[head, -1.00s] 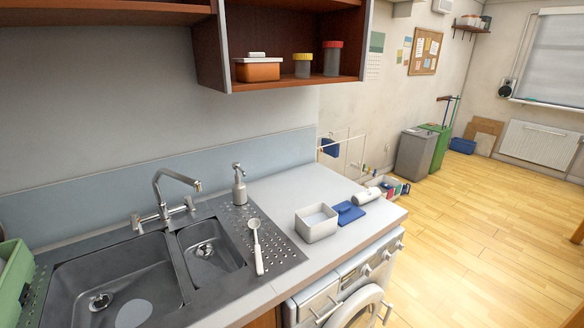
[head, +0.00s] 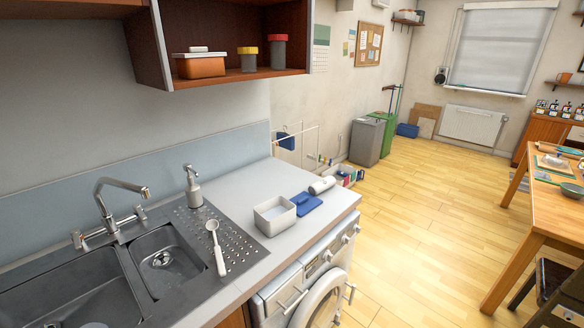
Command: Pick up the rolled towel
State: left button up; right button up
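A white rolled towel (head: 322,185) lies on the grey counter (head: 245,200) near its far right end. It is just behind a blue folded cloth or lid (head: 305,203), and I cannot tell whether they touch. A white open tub (head: 275,216) stands to the left of the blue item. Neither of my grippers is in view.
A dish brush (head: 216,246) lies on the drainboard beside the sink (head: 165,262), with a soap dispenser (head: 193,186) behind it. A washing machine (head: 318,293) is under the counter. A wooden table (head: 556,208) stands at the right, with open floor between.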

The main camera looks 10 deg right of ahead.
aim_at(315, 189)
jog(key=l+z, duration=0.2)
jog(key=i+l+z, duration=0.25)
jog(key=l+z, duration=0.15)
jog(key=l, duration=0.25)
jog(key=i+l+z, duration=0.4)
jog(key=l, duration=0.15)
jog(key=i+l+z, duration=0.45)
jog(key=i, duration=0.3)
jog(key=i+l, duration=0.25)
jog(key=i, duration=0.2)
jog(key=i+u, duration=0.3)
jog(key=i+l+u, duration=0.25)
jog(key=i, duration=0.25)
jog(key=i+u, duration=0.45)
jog(key=i+l+u, duration=0.1)
jog(key=i+u, duration=0.15)
jog(key=u, duration=0.2)
